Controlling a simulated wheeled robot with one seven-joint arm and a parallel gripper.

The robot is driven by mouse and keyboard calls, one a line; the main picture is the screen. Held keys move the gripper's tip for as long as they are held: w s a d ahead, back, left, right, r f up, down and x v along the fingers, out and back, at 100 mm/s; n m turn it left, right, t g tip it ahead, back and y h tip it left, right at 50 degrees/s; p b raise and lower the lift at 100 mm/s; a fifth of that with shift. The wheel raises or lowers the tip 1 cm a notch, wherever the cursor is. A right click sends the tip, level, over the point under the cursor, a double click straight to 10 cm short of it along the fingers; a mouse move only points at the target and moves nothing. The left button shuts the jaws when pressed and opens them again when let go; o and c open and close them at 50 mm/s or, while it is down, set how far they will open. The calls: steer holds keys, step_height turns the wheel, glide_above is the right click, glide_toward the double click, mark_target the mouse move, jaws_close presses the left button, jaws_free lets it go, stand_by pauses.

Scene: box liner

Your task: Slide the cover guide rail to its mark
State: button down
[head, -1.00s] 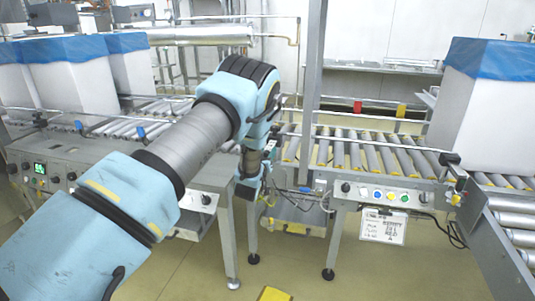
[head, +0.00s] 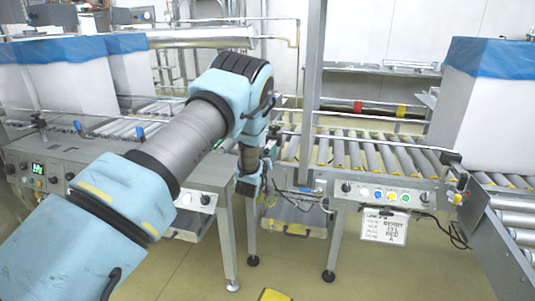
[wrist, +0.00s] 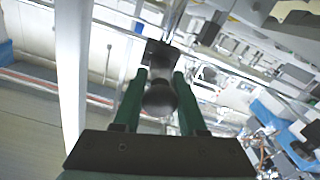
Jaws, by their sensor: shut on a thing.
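In the wrist view my gripper (wrist: 160,82) has its two green fingers closed around a dark round knob (wrist: 160,98). The knob sits beside a dark clamp block (wrist: 159,54), which appears to be on a thin metal rail. In the head view my fingers are hidden or too small to make out, behind my arm near the left end of the right conveyor. A thin near-side guide rail (head: 380,144) runs along that conveyor to a black clamp (head: 450,158) at its right end. I cannot make out the mark for certain.
The right roller conveyor (head: 365,155) carries a button panel on its front. A tall metal post (head: 312,90) stands close to my wrist. Red (head: 357,107) and yellow (head: 402,110) tags hang on the far rail. A blue-lined white box (head: 480,110) stands at right.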

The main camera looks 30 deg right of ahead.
steer(key=shift+c, duration=2.3)
jaws_free()
steer(key=shift+s, duration=0.1)
steer(key=b+v, duration=0.1)
steer(key=v, duration=1)
steer(key=shift+b, duration=0.3)
